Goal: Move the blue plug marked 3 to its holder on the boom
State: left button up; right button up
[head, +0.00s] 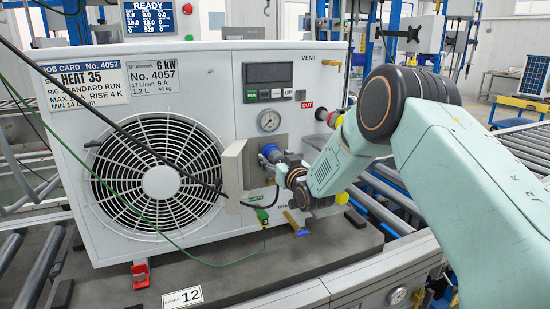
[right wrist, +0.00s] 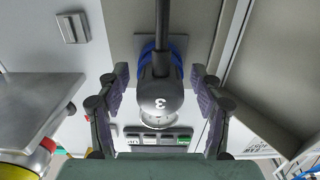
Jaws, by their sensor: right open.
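The plug marked 3 (right wrist: 160,100) is grey with a blue collar. In the right wrist view it stands between the fingers of my right gripper (right wrist: 160,78), with clear gaps on both sides. The fingers are open and hold nothing. In the head view the blue collar of the plug (head: 269,152) shows at the front of the white pump unit (head: 222,90), below a round gauge (head: 269,120). My right gripper (head: 284,168) is close in front of it and partly hides it. My left gripper is out of view. I cannot make out the boom's holder.
A grey box-like flap (head: 233,170) stands out left of the plug. A black cable and a thin green cable (head: 190,255) cross the unit's front. A red foot (head: 140,274) and a board-12 label (head: 182,296) are on the dark base.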

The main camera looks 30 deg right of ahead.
jog(key=shift+c, duration=0.2)
grip_shut()
dwell(0.5)
jog(key=shift+s, duration=0.15)
jog(key=shift+s+a+p, duration=0.1)
jog(key=shift+s+p, duration=0.6)
jog(key=shift+s, duration=0.2)
jog(key=shift+s, duration=0.1)
jog(key=shift+s+a+p, duration=0.15)
jog(key=shift+s+p, duration=0.95)
jog(key=shift+s, duration=0.7)
